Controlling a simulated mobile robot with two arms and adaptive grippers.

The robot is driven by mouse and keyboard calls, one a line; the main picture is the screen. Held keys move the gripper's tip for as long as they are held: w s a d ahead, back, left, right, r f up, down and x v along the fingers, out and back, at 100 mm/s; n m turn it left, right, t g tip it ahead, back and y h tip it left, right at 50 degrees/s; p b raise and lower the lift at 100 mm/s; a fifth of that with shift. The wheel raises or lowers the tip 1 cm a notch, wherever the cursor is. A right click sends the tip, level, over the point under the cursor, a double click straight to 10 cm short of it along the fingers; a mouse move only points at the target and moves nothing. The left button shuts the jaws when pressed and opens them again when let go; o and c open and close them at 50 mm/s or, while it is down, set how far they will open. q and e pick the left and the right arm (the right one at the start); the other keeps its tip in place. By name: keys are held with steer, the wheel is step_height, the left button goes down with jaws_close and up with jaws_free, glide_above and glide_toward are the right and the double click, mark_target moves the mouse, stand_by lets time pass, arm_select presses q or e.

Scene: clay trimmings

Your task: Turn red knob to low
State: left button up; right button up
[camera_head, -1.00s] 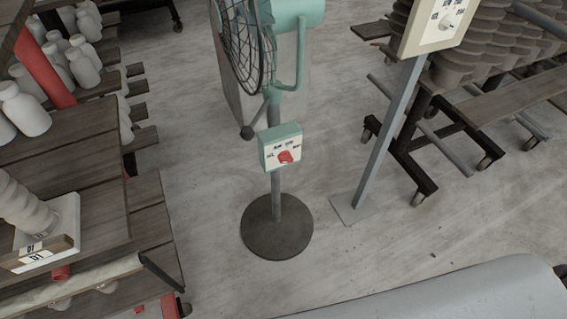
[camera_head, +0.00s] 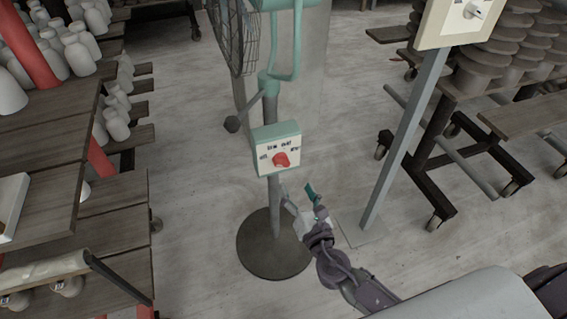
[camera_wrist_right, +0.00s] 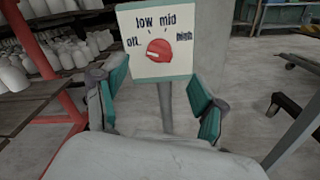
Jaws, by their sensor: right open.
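The red knob (camera_head: 280,159) sits on the white face of a teal-edged control box (camera_head: 276,132) on the fan's pole. In the right wrist view the red knob (camera_wrist_right: 159,50) is seen close up, with "off" to its left, "low" and "mid" above and "high" to its right. A pale mark on the knob lies toward its left side, the "off" side. My right gripper (camera_head: 298,192) is open and empty, below and slightly right of the box, apart from the knob. In the right wrist view its teal-padded fingers (camera_wrist_right: 160,88) are spread below the knob. My left gripper is not in view.
The fan's round dark base (camera_head: 262,252) stands on the floor. A grey post (camera_head: 405,140) with another dial panel (camera_head: 460,22) stands to the right. Wooden shelves (camera_head: 45,150) with white bottles are at the left; a wheeled rack (camera_head: 432,165) is at the right.

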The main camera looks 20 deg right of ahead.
mark_target(284, 164)
steer(key=w, duration=0.9)
steer(key=shift+w+a, duration=0.15)
steer(key=shift+w, duration=0.2)
steer(key=shift+c, duration=0.4)
steer(key=shift+f, duration=0.1)
steer(key=c, duration=1.1)
